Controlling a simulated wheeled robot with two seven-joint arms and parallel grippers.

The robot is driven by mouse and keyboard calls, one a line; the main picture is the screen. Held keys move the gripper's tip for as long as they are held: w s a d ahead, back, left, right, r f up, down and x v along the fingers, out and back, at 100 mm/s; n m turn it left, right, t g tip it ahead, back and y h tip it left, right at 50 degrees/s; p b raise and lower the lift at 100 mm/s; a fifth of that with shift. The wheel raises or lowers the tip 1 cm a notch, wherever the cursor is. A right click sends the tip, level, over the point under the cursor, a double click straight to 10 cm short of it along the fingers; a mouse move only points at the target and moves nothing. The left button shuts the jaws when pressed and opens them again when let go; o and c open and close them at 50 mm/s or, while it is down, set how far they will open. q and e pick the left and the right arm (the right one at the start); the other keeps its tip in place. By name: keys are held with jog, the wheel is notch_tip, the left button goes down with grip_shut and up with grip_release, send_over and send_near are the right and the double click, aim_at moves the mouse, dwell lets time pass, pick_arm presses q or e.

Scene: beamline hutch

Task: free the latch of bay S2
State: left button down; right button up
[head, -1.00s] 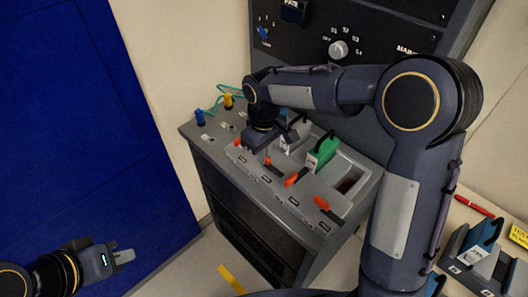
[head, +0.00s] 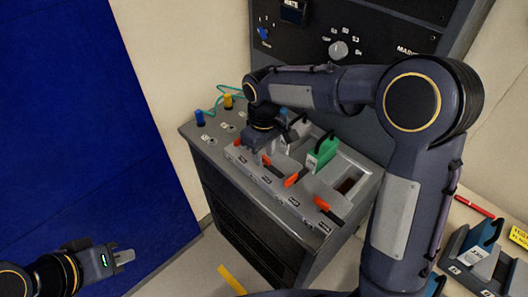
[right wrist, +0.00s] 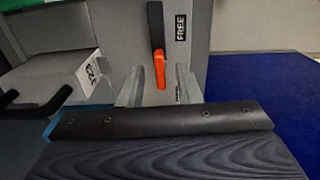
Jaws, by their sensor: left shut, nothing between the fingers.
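The console (head: 222,158) has a row of bays with orange-tipped black latch levers along its front edge. In the right wrist view one latch lever (right wrist: 159,68) stands between the fingers of my right gripper (right wrist: 158,88), beside a plate marked FREE (right wrist: 180,27). The fingers are apart, with gaps on both sides of the orange tip. In the head view that gripper (head: 260,148) is low over the left part of the latch row, its fingertips mostly hidden. I cannot read which bay it is at. My left gripper (head: 124,257) is shut and empty, away from the console at lower left.
A pale module (right wrist: 70,75) sits left of the lever in the wrist view. A green module (head: 322,152) with a black handle stands in the console, near an empty slot (head: 347,184). A rack panel (head: 375,45) rises behind. Blue wall at left; a side table at right holds a module holder (head: 466,270).

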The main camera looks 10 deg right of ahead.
aim_at(265, 157)
notch_tip(265, 157, up, 8)
jog(key=shift+f, duration=0.2)
dwell(0.4)
jog(key=shift+s+d, duration=0.1)
jog(key=shift+d, duration=0.05)
jog(key=s+d+r+m+t+y, duration=0.2)
jog(key=s+d+r+m+y, duration=0.15)
jog(key=s+d, duration=0.7)
jog(key=s+f+m+t, duration=0.3)
jog(key=s+f+m, duration=0.2)
jog(key=s, duration=0.8)
jog(key=shift+s+a+f+t, duration=0.15)
jog(key=shift+s+f+t, duration=0.05)
jog(key=shift+t, duration=0.1)
